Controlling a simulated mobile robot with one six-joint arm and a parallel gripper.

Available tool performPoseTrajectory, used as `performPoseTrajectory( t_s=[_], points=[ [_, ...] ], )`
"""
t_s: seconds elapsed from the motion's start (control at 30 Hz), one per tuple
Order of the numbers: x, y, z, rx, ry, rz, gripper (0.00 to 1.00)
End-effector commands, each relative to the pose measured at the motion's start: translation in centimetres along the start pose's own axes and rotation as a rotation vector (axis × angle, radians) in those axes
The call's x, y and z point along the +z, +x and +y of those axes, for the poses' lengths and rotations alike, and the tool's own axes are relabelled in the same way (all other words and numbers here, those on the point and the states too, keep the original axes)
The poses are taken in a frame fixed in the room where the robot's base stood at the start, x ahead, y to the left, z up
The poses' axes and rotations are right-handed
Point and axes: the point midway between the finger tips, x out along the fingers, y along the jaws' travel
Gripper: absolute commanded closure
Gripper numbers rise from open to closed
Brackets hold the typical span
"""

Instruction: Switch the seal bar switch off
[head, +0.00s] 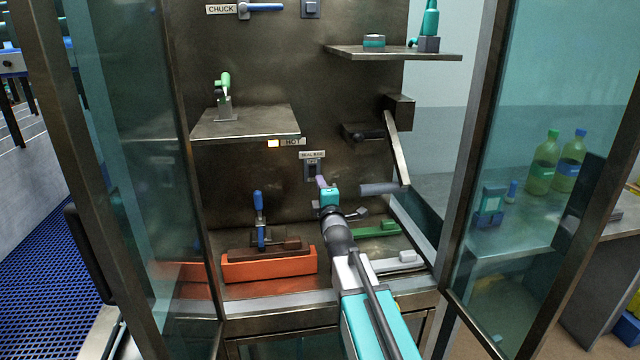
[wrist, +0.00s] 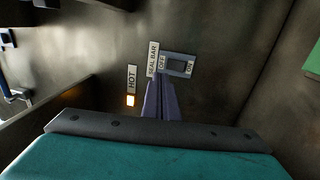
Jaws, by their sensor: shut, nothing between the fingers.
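The seal bar switch (head: 311,172) is a small dark rocker in a grey plate on the back panel, under a pale label. In the wrist view the seal bar switch (wrist: 180,66) shows with OFF at the plate's left and ON at its right. I cannot tell which side is pressed in. My gripper (head: 321,180) is shut and empty, its purple fingers pointing at the panel just below the switch. In the wrist view my gripper (wrist: 158,82) has its tips just below the plate's OFF side; I cannot tell if they touch.
A lit amber lamp (head: 273,143) sits beside the HOT label (head: 293,142). A shelf (head: 245,123) with a green-handled clamp is up left. A dark-handled lever (head: 382,189) is close right of my gripper. An orange block (head: 268,266) stands below left. Glass doors flank the opening.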

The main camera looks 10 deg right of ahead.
Motion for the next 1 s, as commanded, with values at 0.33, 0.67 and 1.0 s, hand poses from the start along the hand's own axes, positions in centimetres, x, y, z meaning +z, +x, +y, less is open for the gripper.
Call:
performPoseTrajectory(
  t_s=[0.33,0.67,1.0],
  points=[
    [0.1,-3.0,0.7,0.0,0.0,-0.001,1.0],
    [0.1,-3.5,0.9,0.0,0.0,-0.001,1.0],
    [0.2,-3.5,0.9,0.0,0.0,-0.002,1.0]
  ],
)
